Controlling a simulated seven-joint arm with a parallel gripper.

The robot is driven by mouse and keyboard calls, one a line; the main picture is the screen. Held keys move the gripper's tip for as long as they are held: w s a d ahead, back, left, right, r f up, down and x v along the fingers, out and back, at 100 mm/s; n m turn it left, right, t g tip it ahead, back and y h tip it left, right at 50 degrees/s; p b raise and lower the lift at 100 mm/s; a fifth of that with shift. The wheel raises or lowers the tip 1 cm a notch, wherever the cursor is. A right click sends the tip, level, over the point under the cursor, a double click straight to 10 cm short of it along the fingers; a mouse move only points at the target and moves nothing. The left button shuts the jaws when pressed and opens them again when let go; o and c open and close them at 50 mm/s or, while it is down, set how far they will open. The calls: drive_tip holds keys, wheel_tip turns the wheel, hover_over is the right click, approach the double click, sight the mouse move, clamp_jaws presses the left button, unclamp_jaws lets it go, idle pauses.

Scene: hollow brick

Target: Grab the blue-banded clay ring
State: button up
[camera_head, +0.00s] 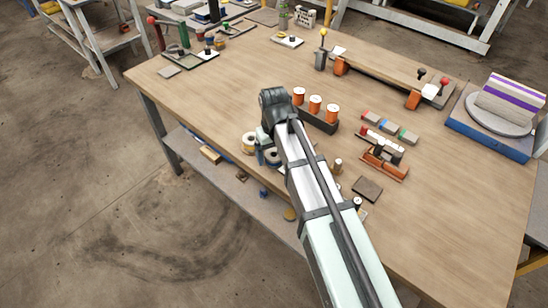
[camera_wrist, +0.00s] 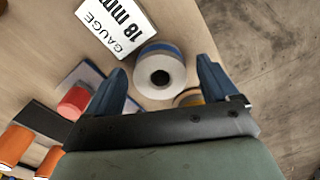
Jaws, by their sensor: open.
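The blue-banded clay ring (camera_wrist: 160,86) is a short pale cylinder with a dark centre hole and a blue band at its far rim. In the wrist view it appears between the two spread fingertips of my gripper (camera_wrist: 161,68), with gaps on both sides. I cannot tell whether the fingertips are down at its height. In the head view a blue-banded ring (camera_head: 272,158) shows partly behind my arm, near the table's front-left edge. A yellow-banded ring (camera_head: 249,143) stands close beside it; in the wrist view (camera_wrist: 190,98) it is partly hidden by my gripper.
A white "GAUGE 18 mm" card (camera_wrist: 115,25) lies just beyond the ring. A red cylinder (camera_wrist: 74,102) on a plate is left of my left finger. Orange spools (camera_head: 315,104) stand in a dark rack right of my wrist. The table edge is close by.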

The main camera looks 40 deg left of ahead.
drive_tip(key=c, duration=1.2)
